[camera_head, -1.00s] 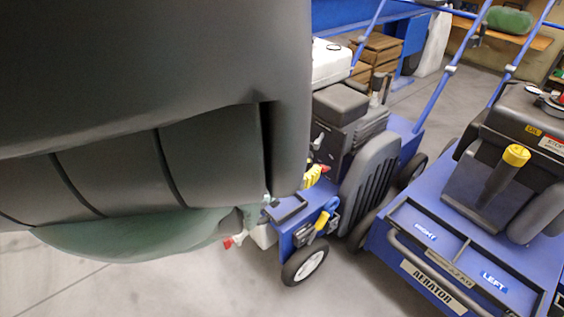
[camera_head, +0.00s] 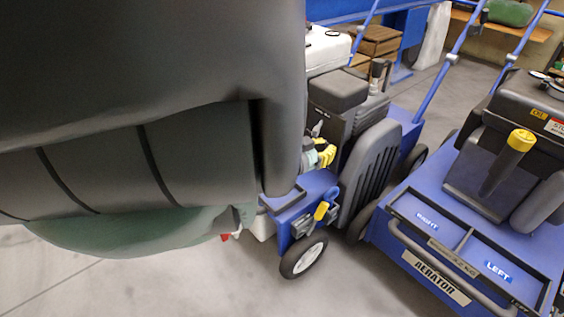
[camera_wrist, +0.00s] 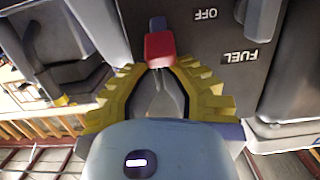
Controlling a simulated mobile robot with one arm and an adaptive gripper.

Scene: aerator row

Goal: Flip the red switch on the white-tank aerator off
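The white-tank aerator stands at center in the head view, with its white tank (camera_head: 326,55) on top and a dark engine body. In the wrist view the red switch (camera_wrist: 160,48) sits on a grey panel, left of the OFF label (camera_wrist: 206,14), which reads upside down. My gripper (camera_wrist: 162,68) has yellow fingers converging at the red switch's near end, one on each side. Whether they touch or clamp it I cannot tell. In the head view my gripper (camera_head: 325,155) is at the engine's left side, partly behind my arm; the switch is hidden there.
A second blue aerator (camera_head: 440,282) with a yellow-capped lever (camera_head: 518,142) stands close on the right. Wooden crates (camera_head: 378,45) are behind. A FUEL label (camera_wrist: 238,57) and dark engine parts crowd my gripper. Open floor (camera_head: 190,285) lies in front.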

